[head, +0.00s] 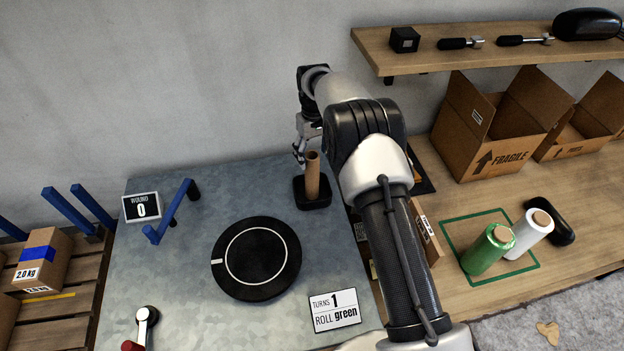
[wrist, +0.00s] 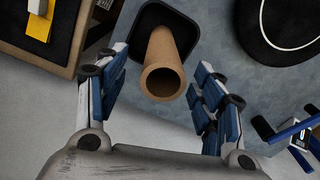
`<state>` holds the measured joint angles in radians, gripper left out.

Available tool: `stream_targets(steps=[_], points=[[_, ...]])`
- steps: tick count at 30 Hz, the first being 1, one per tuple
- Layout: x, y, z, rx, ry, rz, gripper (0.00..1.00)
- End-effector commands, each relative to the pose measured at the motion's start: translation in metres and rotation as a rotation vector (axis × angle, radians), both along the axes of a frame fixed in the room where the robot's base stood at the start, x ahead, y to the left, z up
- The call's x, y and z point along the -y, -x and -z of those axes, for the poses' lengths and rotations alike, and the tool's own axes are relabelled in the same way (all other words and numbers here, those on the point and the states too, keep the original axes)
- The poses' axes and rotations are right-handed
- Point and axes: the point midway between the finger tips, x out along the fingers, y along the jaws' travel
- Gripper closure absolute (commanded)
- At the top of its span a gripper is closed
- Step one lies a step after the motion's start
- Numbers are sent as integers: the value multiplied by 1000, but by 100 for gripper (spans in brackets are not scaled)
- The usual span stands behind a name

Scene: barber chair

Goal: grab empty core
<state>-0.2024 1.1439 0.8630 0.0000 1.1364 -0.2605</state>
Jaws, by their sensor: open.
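The empty core (head: 312,176) is a brown cardboard tube standing upright on a black square base (head: 313,204) at the back right of the grey metal table. In the wrist view the core (wrist: 163,70) shows its open end towards the camera, and the black base (wrist: 150,14) lies beyond it. My gripper (head: 302,152) is at the core's upper end, seen from the side in the head view. In the wrist view my gripper (wrist: 160,88) is open, with one blue-padded finger on each side of the core and gaps visible on both sides. Whether the fingertips overlap the core's height is hard to tell.
A black round turntable (head: 256,258) and a blue bar (head: 172,212) are on the metal table.

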Motion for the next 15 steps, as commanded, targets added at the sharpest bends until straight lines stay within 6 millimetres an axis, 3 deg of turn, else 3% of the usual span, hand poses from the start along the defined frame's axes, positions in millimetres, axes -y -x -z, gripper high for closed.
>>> stream_targets(steps=[3, 15], points=[[0, 0, 23, -1, 0, 0, 38], [-2, 0, 53, 0, 0, 0, 38]])
